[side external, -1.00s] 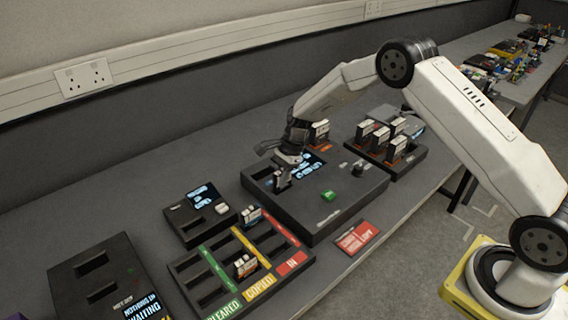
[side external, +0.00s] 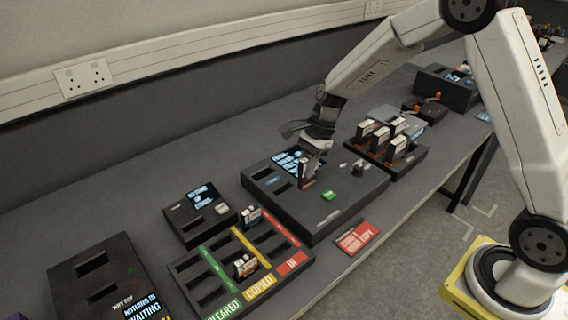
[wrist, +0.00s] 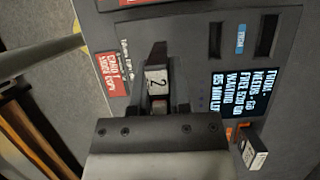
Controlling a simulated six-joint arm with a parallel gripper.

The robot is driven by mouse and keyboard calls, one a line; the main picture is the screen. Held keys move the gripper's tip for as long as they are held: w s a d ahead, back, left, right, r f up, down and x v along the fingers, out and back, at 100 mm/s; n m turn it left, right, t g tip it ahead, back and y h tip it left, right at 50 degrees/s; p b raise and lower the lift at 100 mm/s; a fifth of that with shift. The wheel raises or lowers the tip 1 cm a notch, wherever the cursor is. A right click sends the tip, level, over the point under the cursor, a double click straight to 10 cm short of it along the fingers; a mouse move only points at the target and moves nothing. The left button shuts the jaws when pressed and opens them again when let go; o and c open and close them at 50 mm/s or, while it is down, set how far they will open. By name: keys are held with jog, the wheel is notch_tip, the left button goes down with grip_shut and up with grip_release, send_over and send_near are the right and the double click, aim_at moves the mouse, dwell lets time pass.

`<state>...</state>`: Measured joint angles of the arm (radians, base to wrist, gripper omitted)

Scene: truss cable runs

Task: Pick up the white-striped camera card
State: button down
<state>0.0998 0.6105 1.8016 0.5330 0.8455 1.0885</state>
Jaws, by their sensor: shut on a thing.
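My gripper (side external: 308,172) is shut on a dark card (side external: 306,182) and holds it over the black copying station (side external: 345,205). In the wrist view the held card (wrist: 156,80) shows a pale end label with a "2"; I cannot tell its stripe colour. In the wrist view a pale-labelled card with orange (wrist: 252,150) stands beside the screen.
Two empty slots (wrist: 267,34) and a lit screen (wrist: 236,92) are on the station's top. A green button (side external: 328,196) is on it too. A red sign (side external: 357,236) lies in front. A small slotted box (side external: 201,221) and a waiting box (side external: 100,276) stand to the left.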

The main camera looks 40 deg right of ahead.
jog(key=shift+s+r, duration=0.35)
jog(key=shift+s, duration=0.45)
jog(key=shift+s+r, duration=0.35)
jog(key=shift+s, duration=0.45)
jog(key=shift+s+r, duration=0.35)
jog(key=shift+s, duration=0.45)
jog(key=w+a+f, duration=0.1)
jog(key=a+f, duration=0.1)
jog(key=a, duration=0.5)
jog(key=w+a+f, duration=0.1)
jog(key=w+a, duration=0.1)
jog(key=a, duration=0.6)
jog(key=w+a+f, duration=0.2)
jog(key=a, duration=0.6)
jog(key=shift+w+f, duration=0.25)
jog(key=shift+f, duration=0.1)
jog(key=shift+f, duration=0.15)
jog(key=shift+f, duration=2.9)
